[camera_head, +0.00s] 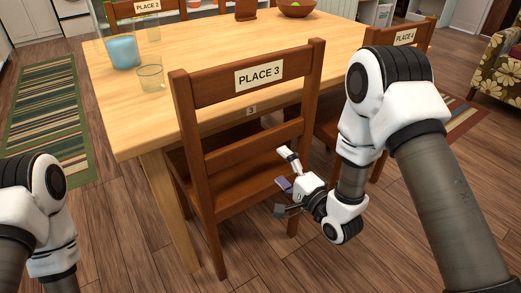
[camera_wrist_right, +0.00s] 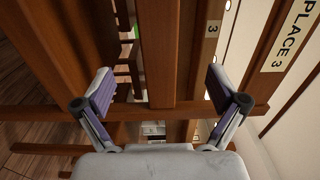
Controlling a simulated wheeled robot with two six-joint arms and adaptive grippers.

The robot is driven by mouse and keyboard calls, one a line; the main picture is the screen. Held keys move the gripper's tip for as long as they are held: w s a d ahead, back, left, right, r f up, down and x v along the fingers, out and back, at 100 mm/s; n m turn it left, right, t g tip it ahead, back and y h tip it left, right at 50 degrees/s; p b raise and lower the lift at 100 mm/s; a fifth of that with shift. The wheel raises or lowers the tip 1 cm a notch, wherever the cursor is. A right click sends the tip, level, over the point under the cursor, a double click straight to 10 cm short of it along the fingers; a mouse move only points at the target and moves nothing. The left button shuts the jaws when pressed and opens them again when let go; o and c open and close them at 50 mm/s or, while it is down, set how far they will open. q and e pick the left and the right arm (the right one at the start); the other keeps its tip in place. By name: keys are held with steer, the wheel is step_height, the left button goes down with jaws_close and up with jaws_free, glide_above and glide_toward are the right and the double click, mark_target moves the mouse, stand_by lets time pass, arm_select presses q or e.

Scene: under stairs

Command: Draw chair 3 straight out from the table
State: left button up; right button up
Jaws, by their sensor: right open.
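Chair 3 (camera_head: 213,185) is brown wood, with a white PLACE 3 label (camera_head: 259,76) on its top rail. It stands upright at the table's near edge, its back toward me and its seat partly under the top. The table (camera_head: 140,101) is light wood with a small 3 tag on its edge. My right gripper (camera_head: 282,197) is open and empty, low beside the chair's right back post. The right wrist view is turned sideways; a wooden chair bar (camera_wrist_right: 158,55) shows beyond and between the open fingers (camera_wrist_right: 158,80). I cannot tell whether they touch it. My left gripper is out of view.
A blue cup (camera_head: 123,52) and a clear glass (camera_head: 150,78) stand on the table's left. The PLACE 4 chair (camera_head: 385,38) is close on the right. A striped rug (camera_head: 50,115) lies left. The wood floor (camera_head: 130,230) before chair 3 looks clear.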

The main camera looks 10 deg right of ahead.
mark_target(260, 146)
steer(key=x, duration=1.1)
steer(key=shift+w+f, duration=0.1)
steer(key=shift+w, duration=0.15)
steer(key=shift+c, duration=0.4)
